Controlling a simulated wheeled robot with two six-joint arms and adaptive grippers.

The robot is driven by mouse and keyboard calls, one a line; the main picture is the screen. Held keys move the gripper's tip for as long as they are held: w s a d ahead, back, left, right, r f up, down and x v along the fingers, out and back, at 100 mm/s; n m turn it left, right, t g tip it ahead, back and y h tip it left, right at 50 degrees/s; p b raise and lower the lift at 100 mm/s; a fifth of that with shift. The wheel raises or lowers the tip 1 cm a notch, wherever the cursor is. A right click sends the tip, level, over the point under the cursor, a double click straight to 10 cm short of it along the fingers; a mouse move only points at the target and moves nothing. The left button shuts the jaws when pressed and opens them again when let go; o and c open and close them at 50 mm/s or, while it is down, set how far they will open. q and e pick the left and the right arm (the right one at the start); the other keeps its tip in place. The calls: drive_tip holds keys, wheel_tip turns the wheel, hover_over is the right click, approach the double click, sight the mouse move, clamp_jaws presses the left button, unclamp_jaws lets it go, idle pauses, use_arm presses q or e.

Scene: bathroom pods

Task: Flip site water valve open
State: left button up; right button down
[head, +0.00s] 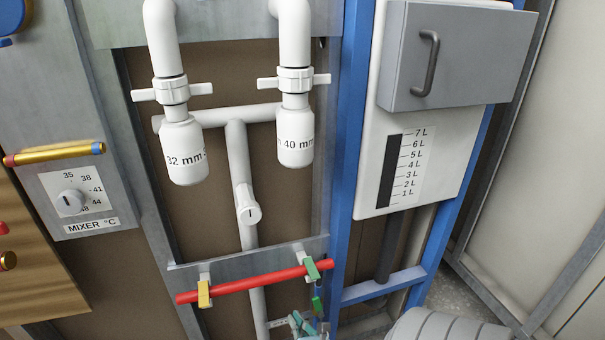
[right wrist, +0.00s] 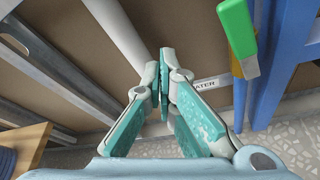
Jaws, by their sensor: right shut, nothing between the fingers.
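A green lever (right wrist: 238,38) with a pale end shows at the upper right of the right wrist view, at a thin blue pipe (right wrist: 239,103). A white label (right wrist: 204,83) reading "ATER" sits left of the pipe, its left part hidden by my gripper. My right gripper (right wrist: 165,68) is shut and empty, left of the lever and apart from it. In the head view my right gripper (head: 298,324) is at the bottom edge, partly cut off. A small green piece (head: 317,304) shows just above it, probably the same lever. My left gripper is not in view.
A red pipe (head: 240,284) with a yellow handle (head: 204,294) and a green handle (head: 312,268) crosses above my right gripper. A blue post (head: 353,130) stands at right. A white pipe (head: 247,205) runs down behind. A grey ribbed cylinder (head: 445,326) is at lower right.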

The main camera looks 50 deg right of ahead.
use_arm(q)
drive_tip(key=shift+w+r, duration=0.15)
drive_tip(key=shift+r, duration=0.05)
use_arm(e)
drive_tip(key=s+a, duration=0.2)
drive_tip(key=s, duration=0.6)
drive_tip(key=shift+s+r, duration=0.3)
drive_tip(key=shift+r, duration=0.15)
